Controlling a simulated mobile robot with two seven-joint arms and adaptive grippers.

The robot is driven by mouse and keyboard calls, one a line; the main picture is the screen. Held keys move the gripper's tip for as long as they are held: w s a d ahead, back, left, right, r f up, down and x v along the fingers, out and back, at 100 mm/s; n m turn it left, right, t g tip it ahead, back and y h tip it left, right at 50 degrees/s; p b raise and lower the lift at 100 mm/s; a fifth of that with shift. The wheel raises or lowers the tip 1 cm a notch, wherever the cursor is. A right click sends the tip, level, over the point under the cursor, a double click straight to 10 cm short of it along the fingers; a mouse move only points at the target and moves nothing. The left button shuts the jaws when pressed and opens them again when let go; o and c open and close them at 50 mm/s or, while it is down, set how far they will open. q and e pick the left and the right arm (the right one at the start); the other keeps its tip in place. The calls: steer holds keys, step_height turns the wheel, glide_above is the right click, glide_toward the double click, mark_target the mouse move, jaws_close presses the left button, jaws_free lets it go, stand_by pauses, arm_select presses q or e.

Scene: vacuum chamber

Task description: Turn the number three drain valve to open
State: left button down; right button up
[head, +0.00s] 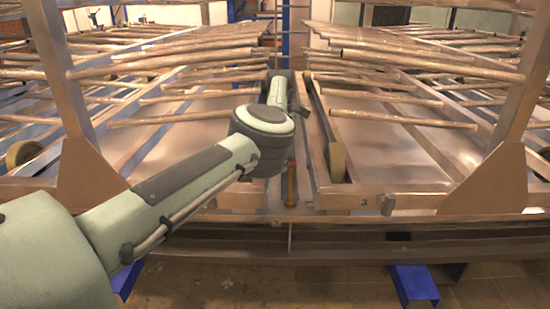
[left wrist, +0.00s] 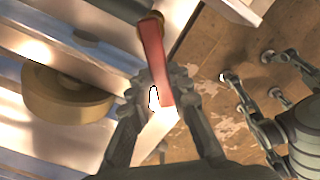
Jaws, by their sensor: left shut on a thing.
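A red handle (left wrist: 152,55) with a brownish round end stands between the fingers of my left gripper (left wrist: 160,98) in the left wrist view. The gripper is shut on the handle near its lower end. In the head view my left arm reaches to the middle, and its gripper is not clearly visible. A short orange-brown upright piece (head: 291,185) shows just right of the arm; I cannot tell whether it is the same handle. A "3" label (head: 363,202) is on the front beam.
Metal racks with many rods (head: 400,62) stand on both sides of a central gap. A tan roller (left wrist: 65,95) is left of the gripper. A front beam (head: 440,228) crosses below, with blue feet (head: 415,285) on the brown floor (head: 330,285).

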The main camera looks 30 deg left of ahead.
arm_select(q)
steer(key=d+n, duration=0.1)
steer(key=n, duration=0.2)
steer(key=d+n, duration=0.1)
steer(key=n, duration=0.2)
steer(key=d+n, duration=0.2)
steer(key=n, duration=0.1)
steer(key=shift+w+n, duration=0.1)
steer(key=shift+n, duration=0.3)
arm_select(e)
steer(key=shift+f, duration=0.5)
steer(key=shift+s+a, duration=0.1)
arm_select(q)
steer(key=c, duration=1.4)
jaws_free()
steer(key=shift+d, duration=0.1)
step_height(320, 180, up, 12)
